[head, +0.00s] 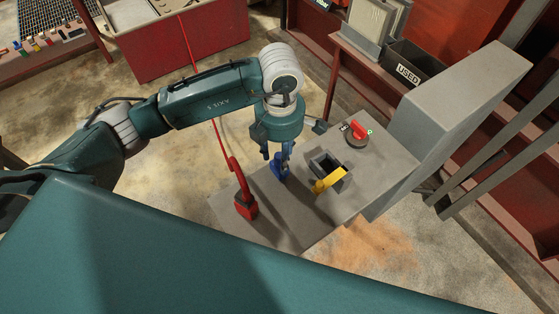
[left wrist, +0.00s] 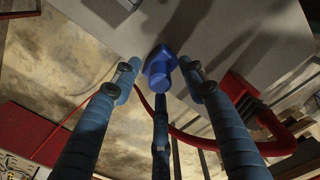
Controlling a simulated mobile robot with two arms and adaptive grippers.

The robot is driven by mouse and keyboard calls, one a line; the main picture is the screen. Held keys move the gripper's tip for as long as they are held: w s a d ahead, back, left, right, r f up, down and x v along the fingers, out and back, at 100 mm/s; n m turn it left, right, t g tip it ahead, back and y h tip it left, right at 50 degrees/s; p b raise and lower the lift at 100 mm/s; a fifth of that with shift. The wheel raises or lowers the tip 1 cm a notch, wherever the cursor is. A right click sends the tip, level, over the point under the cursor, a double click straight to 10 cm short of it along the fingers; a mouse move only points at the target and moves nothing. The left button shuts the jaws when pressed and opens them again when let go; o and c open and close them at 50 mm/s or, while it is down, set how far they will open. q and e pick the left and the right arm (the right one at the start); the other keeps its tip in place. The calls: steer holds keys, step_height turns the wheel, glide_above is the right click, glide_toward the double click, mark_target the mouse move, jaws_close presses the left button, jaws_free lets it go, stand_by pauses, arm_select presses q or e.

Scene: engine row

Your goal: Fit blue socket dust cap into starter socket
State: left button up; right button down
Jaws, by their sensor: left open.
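The blue socket dust cap (head: 284,174) stands on the grey bench top. It also shows in the left wrist view (left wrist: 159,68), between and just beyond my fingertips. My left gripper (head: 278,152) points down right above it; in the wrist view its three blue fingers (left wrist: 160,85) are spread open around the cap's line, with a visible gap on the left and right sides. Whether the rear finger touches the cap I cannot tell. A grey square box with a dark opening (head: 325,161), apparently the starter socket, is right of the cap, with a yellow lever (head: 330,181) at its front.
A red plug (head: 246,207) with a red cable stands left of the cap. A red rotary knob (head: 357,131) lies behind the socket. A tall grey block (head: 450,100) rises at the right. A dark "USED" bin (head: 412,71) is at the back.

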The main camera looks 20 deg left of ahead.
arm_select(q)
steer(key=shift+f, duration=0.7)
jaws_close()
steer(key=shift+r, duration=0.1)
